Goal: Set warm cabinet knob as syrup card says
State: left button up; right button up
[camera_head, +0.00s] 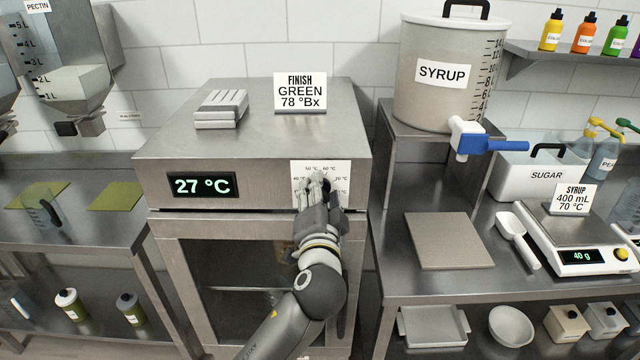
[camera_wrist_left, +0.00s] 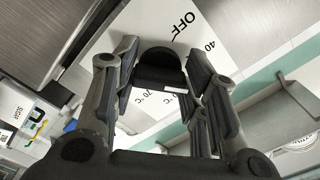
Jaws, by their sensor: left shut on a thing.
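The warm cabinet (camera_head: 250,150) stands in the middle with a green display (camera_head: 203,185) reading 27 °C. Its white dial plate (camera_head: 340,174) shows temperature marks, partly covered by my gripper. My left gripper (camera_head: 320,188) is at the plate. In the left wrist view its fingers (camera_wrist_left: 160,85) are shut around the black knob (camera_wrist_left: 158,62), and OFF and 40 show on the plate (camera_wrist_left: 150,25). The knob's pointer setting cannot be made out. The syrup card (camera_head: 573,199) on the right reads 400 mL, 70 °C. My right gripper is not in view.
A finish card (camera_head: 300,92) reading GREEN 78 °Bx and a grey slab-like stack (camera_head: 221,108) sit on the cabinet top. The syrup tank (camera_head: 440,75) with a blue-handled tap stands right of it. A scale (camera_head: 580,256) reads 40 g beside a white scoop (camera_head: 518,240).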

pick_arm(q)
jog(key=m+p, duration=0.5)
jog(key=m, duration=0.1)
jog(key=shift+r, duration=0.15)
jog(key=m+p, duration=0.5)
jog(key=m, duration=0.1)
jog(key=shift+m, duration=0.4)
jog(key=m+p, duration=0.2)
jog(key=m, duration=0.1)
jog(key=shift+m, duration=0.3)
jog(key=shift+f+m+p, duration=0.2)
jog(key=shift+m+p, duration=0.25)
jog(key=shift+m, duration=1.45)
jog(key=o, duration=1)
jog(key=shift+r, duration=0.1)
